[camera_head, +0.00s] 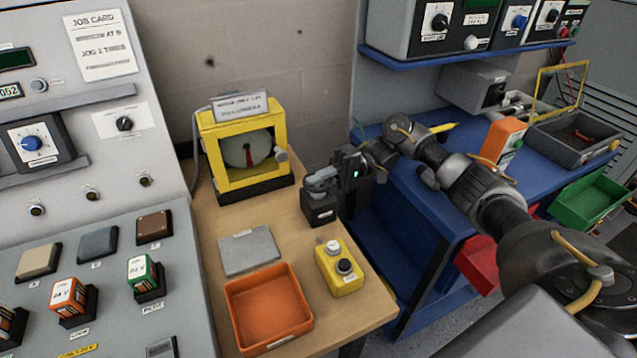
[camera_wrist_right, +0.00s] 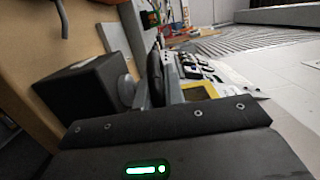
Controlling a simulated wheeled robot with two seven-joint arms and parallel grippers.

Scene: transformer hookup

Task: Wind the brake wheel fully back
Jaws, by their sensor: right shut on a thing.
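A small dark box (camera_head: 320,208) with a grey wheel (camera_head: 321,184) on top, which looks like the brake wheel, stands on the wooden bench's right side. My right gripper (camera_head: 326,178) reaches in from the right and is shut on the wheel, hiding part of it. In the right wrist view the dark box (camera_wrist_right: 82,90) is at left, with the grey wheel (camera_wrist_right: 126,90) beside the fingers. A yellow-framed housing (camera_head: 243,150) behind it holds a grey disc (camera_head: 246,148) with a red mark near the bottom. My left gripper is not in view.
On the wooden bench are an orange tray (camera_head: 268,308), a grey plate (camera_head: 249,251) and a yellow button box (camera_head: 340,268). A control panel (camera_head: 95,255) stands at left. A blue bench (camera_head: 420,205) lies under my right arm.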

